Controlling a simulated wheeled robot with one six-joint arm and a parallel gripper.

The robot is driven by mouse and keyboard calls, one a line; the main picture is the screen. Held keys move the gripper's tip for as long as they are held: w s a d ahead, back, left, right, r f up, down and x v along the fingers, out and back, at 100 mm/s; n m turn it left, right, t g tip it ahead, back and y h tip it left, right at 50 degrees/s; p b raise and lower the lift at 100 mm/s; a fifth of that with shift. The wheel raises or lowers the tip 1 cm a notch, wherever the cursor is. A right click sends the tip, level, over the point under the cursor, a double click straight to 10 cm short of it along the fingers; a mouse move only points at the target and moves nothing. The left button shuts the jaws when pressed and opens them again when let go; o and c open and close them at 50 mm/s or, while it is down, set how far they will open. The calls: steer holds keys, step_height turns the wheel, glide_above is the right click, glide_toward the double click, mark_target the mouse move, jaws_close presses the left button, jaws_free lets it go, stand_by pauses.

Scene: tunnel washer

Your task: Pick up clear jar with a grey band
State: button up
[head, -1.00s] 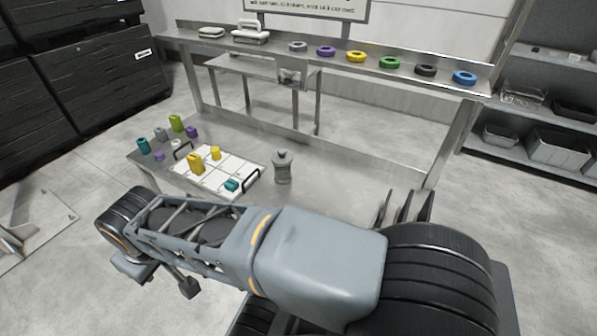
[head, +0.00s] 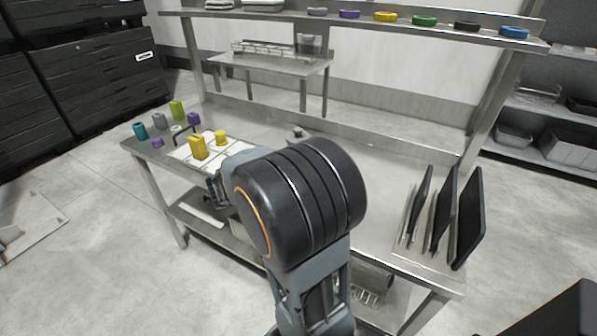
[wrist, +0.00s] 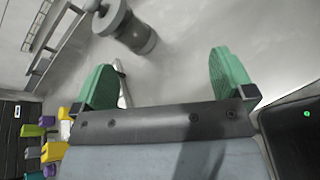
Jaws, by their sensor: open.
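The jar (wrist: 138,36) shows at the top of the wrist view as a grey cylinder with a knobbed lid. In the head view only the top of the jar (head: 297,133) shows above my arm, on the steel bench. My gripper (wrist: 166,72) has two green fingers spread apart with nothing between them. The jar is beyond the fingertips, nearer the left finger, and not touching them. In the head view my gripper is mostly hidden behind my arm.
A white board (head: 183,152) with yellow blocks lies left on the bench (head: 385,165), beside several coloured pieces. Black upright plates (head: 443,210) stand at the right end. A shelf (head: 360,20) with several coloured rings runs behind. The bench between jar and plates is clear.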

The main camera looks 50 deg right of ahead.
steer(key=w+d+f+n+t+h+b, duration=0.1)
steer(key=n, duration=0.1)
steer(key=w+d+f+n+t+h+b, duration=0.1)
steer(key=w+f+n, duration=0.1)
steer(key=w+d+f+n+t+h+b, duration=0.1)
steer(key=w+d+f+n, duration=0.1)
steer(key=shift+w+f+b, duration=0.1)
steer(key=shift+w+b, duration=0.15)
steer(key=shift+b, duration=0.1)
steer(key=shift+n+t, duration=0.3)
steer(key=shift+n, duration=0.3)
steer(key=x, duration=0.7)
steer(key=shift+w+d+b, duration=0.2)
steer(key=shift+w+b, duration=0.1)
steer(key=shift+x, duration=3.1)
steer(key=shift+c, duration=0.5)
steer(key=c, duration=1.5)
steer(key=shift+r, duration=0.25)
steer(key=shift+c, duration=0.6)
